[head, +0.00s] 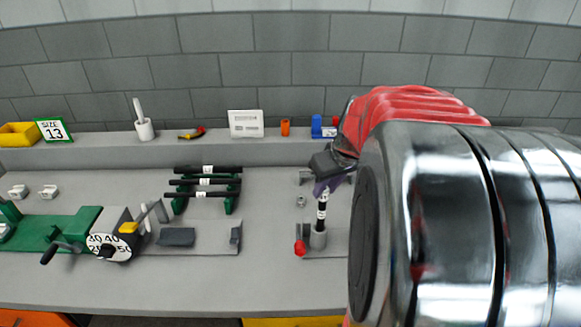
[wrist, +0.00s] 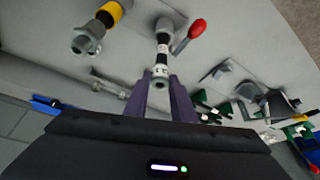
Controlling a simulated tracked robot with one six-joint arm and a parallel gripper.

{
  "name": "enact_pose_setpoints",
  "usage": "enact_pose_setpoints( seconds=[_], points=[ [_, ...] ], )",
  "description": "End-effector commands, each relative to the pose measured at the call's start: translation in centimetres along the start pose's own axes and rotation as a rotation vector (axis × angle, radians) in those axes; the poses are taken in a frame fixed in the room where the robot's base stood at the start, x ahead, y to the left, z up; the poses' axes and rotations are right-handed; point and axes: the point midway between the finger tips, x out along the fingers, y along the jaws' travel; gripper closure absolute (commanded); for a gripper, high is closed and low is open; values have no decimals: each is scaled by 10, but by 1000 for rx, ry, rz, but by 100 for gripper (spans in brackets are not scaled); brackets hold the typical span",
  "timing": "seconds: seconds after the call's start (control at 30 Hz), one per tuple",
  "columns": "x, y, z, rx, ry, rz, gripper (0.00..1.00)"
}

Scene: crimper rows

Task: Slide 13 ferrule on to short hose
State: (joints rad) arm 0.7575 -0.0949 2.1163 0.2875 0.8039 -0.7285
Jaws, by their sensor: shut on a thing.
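The short hose (head: 321,212) is black with white labels and stands upright in a grey holder (head: 318,240) with a red knob (head: 300,248). It also shows in the wrist view (wrist: 163,46). My gripper (head: 326,184) is above it, its purple fingers on both sides of the hose's upper end. In the wrist view, my gripper (wrist: 161,88) is shut on a silver ring-shaped ferrule (wrist: 160,82), which appears lined up with the hose end. I cannot tell how far it is over the hose. Its size mark is not readable.
A small silver piece (head: 300,201) lies on the bench behind the holder. Black hoses (head: 205,182) rest on a green rack to the left. A crimper with a numbered dial (head: 108,246) stands further left. A size 13 card (head: 53,131) stands on the shelf. My arm hides the right side.

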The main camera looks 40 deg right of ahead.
Motion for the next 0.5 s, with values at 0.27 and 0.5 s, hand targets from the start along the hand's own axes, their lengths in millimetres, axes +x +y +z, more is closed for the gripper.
enact_pose_setpoints(
  seconds=[0.27,0.5],
  points=[
    [2,0,1,0,0,0,70],
    [2,0,1,0,0,0,55]
  ],
)
